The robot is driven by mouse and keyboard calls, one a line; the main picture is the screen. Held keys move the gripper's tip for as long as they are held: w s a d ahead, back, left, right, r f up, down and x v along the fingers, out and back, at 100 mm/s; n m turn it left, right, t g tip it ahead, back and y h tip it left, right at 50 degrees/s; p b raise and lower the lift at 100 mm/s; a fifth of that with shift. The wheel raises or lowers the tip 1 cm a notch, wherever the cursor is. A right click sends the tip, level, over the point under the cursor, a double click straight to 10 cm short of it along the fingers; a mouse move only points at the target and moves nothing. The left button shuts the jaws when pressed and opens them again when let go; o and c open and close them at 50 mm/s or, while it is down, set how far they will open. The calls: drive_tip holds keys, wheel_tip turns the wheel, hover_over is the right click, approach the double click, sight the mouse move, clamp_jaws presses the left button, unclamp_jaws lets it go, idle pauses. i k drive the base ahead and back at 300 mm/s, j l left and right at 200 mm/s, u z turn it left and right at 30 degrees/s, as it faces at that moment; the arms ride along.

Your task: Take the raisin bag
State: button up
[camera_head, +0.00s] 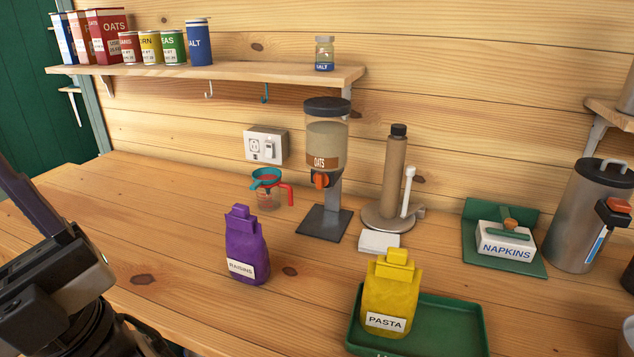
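The raisin bag (246,245) is purple with a white "RAISINS" label and a folded top. It stands upright on the wooden counter, left of the middle of the picture. My gripper (35,205) is at the left edge, apart from the bag and to its left. One dark finger shows pointing up and left; the other is cut off or hidden, so its opening cannot be seen. Nothing shows held in the visible part.
A yellow pasta bag (392,290) stands on a green tray (455,325) to the right. Behind are a measuring cup (268,190), an oats dispenser (325,165), a paper towel stand (393,180), a napkin holder (505,240) and a steel urn (590,215). A shelf (270,72) hangs above.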

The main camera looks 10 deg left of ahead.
sight(248, 262)
drive_tip(key=i+l+u, duration=0.1)
drive_tip(key=u, duration=0.35)
drive_tip(key=l+u, duration=0.35)
drive_tip(key=u, duration=0.15)
drive_tip(key=i, duration=0.05)
